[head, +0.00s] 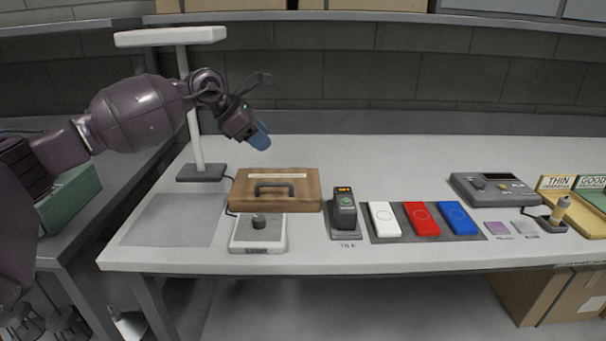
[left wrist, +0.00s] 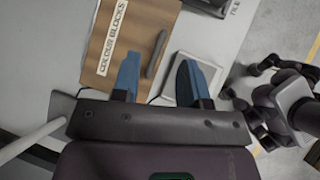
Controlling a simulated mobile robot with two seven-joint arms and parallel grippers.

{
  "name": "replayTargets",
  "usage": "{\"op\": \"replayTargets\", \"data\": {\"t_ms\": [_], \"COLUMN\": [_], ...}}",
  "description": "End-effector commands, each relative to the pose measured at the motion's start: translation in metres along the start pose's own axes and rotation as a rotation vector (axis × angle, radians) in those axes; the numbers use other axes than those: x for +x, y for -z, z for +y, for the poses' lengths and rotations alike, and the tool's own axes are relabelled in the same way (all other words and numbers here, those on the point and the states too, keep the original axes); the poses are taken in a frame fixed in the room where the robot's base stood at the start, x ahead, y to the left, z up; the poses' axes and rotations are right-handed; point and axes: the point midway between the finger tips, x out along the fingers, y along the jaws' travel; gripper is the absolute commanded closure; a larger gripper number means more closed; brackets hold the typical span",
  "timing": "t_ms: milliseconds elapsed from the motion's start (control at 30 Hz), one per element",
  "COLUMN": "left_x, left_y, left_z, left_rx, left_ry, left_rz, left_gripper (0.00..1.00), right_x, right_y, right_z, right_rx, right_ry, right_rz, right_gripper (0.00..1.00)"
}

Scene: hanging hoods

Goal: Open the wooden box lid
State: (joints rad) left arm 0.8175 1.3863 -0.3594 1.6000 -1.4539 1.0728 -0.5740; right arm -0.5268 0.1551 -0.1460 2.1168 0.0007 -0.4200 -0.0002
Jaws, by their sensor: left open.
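The wooden box (head: 309,199) sits on the white bench, left of centre, with its lid shut. A dark handle (head: 274,186) stands on the lid, with a pale label strip behind it. The handle (left wrist: 157,54) appears between the two spread, empty blue fingers of my left gripper (left wrist: 158,80). The box's inside is hidden. My right gripper is not seen.
A white dial unit (head: 258,233) stands close in front of the box. A dark handheld device (head: 344,211) and white, red (head: 421,219) and blue blocks lie to the right. A lamp stand (head: 190,100) rises behind left. The bench's back middle is clear.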

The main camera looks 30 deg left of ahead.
Motion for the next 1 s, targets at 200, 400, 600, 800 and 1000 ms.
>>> {"op": "replayTargets", "data": {"t_ms": [200,400,600,800,1000], "left_x": [-0.004,-0.001,0.024,0.058,0.085], "left_y": [0.044,0.051,0.058,0.068,0.076], "left_z": [0.002,-0.002,-0.003,-0.005,-0.006], "left_rx": [0.157,0.205,0.203,0.202,0.201], "left_ry": [0.03,0.062,0.066,0.066,0.065], "left_rz": [0.251,0.285,0.282,0.282,0.282], "left_gripper": [0.6,0.6,0.6,0.6,0.6], "right_x": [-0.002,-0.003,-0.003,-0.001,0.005], "right_y": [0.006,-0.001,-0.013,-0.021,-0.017], "right_z": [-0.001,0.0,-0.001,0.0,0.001], "right_rx": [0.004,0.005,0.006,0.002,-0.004], "right_ry": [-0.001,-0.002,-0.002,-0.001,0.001], "right_rz": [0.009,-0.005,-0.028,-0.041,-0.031], "right_gripper": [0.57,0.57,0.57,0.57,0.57]}}
